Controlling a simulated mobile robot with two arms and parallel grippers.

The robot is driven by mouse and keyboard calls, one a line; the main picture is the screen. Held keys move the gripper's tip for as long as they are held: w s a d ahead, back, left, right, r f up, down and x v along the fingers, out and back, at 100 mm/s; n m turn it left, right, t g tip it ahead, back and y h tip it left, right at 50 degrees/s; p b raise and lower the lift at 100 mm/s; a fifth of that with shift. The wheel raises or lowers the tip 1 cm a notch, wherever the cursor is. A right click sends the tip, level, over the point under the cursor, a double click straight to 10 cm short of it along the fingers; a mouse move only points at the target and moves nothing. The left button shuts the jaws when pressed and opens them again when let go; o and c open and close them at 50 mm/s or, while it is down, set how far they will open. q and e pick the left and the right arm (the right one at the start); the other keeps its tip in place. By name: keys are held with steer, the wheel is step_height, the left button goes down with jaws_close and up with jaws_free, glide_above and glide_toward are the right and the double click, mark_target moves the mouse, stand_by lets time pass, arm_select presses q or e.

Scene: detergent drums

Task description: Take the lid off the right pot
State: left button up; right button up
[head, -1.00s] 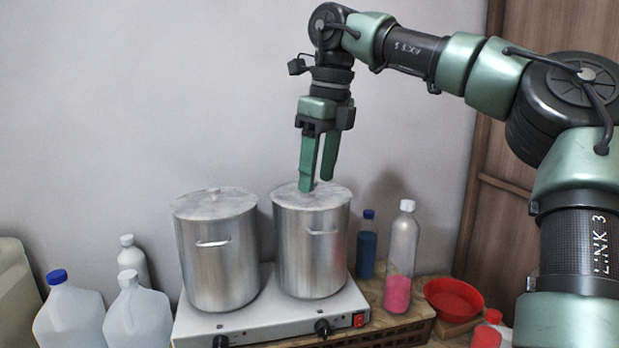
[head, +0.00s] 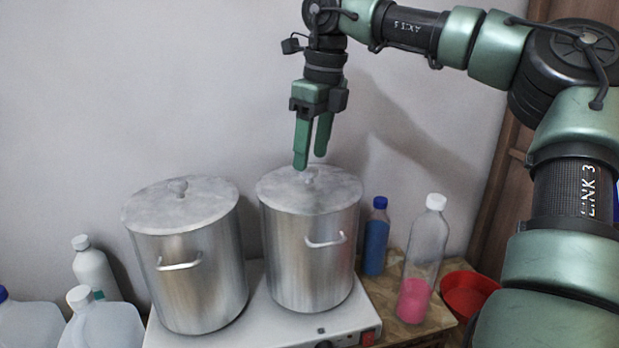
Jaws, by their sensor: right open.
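The right pot (head: 300,262) is a tall metal pot on the right side of a white hot plate. Its flat grey lid (head: 335,192) sits on top with a small knob (head: 311,175) in the middle. My right gripper (head: 311,162) is open and points down just above the lid, with its green fingers close to the knob. I cannot tell whether a finger touches the knob. The left pot (head: 195,285) stands beside it with its own lid (head: 150,206) on. My left gripper is not in view.
The white hot plate (head: 255,322) carries both pots. To the right stand a blue bottle (head: 375,245), a clear bottle with pink liquid (head: 416,290) and a red bowl (head: 466,293). White jugs (head: 105,325) stand at the lower left. The wall behind is bare.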

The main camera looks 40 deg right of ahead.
mark_target(310, 168)
steer(key=f, duration=0.2)
steer(key=w+f+p, duration=0.1)
steer(key=shift+d+f, duration=0.25)
steer(key=shift+d, duration=0.1)
steer(key=shift+a, duration=0.15)
steer(key=shift+c, duration=0.6)
steer(key=shift+s+r, duration=0.1)
steer(key=c, duration=1)
jaws_close()
